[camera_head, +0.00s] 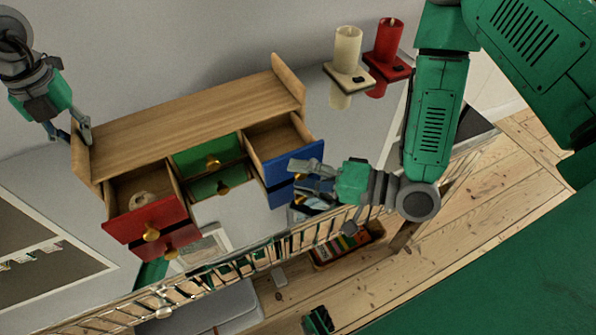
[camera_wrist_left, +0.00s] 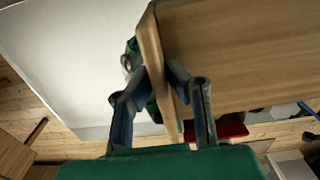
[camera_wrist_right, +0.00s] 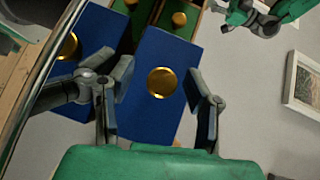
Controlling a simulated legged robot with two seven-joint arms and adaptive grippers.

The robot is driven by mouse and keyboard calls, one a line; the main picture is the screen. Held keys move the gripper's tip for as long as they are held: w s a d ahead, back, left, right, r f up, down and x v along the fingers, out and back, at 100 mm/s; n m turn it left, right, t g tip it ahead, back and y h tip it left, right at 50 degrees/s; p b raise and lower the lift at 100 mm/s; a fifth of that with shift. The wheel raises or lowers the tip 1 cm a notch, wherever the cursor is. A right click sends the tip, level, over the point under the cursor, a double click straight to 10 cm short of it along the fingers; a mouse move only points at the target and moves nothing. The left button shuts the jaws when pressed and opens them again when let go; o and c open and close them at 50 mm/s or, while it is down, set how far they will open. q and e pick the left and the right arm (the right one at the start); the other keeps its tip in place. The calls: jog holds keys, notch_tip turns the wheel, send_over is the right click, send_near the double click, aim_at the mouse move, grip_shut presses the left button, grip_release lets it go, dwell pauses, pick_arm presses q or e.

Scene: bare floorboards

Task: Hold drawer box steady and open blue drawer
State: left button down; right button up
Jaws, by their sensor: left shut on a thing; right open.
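My right gripper (camera_head: 312,176) is open at the blue fronts. In the right wrist view its fingers stand either side of a blue front (camera_wrist_right: 150,110) with a gold knob (camera_wrist_right: 162,82). A second blue front (camera_wrist_right: 75,100) lies left of it. My gripper partly hides the lower front in the head view.
The upper red drawer (camera_head: 145,222) is also out, with a small pale ring-like object (camera_head: 141,199) inside. Green drawers (camera_head: 208,160) sit between. A cream candle (camera_head: 347,48) and a red candle (camera_head: 389,40) stand behind right. A metal railing (camera_head: 240,262) runs along the front.

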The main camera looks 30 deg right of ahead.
pick_arm(q)
jog(key=shift+d+r, duration=0.1)
jog(key=shift+d, duration=0.1)
pick_arm(e)
jog(key=v, duration=1.1)
jog(key=shift+s+d, duration=0.2)
jog(key=shift+d, duration=0.2)
pick_arm(q)
jog(key=c, duration=1.5)
grip_release()
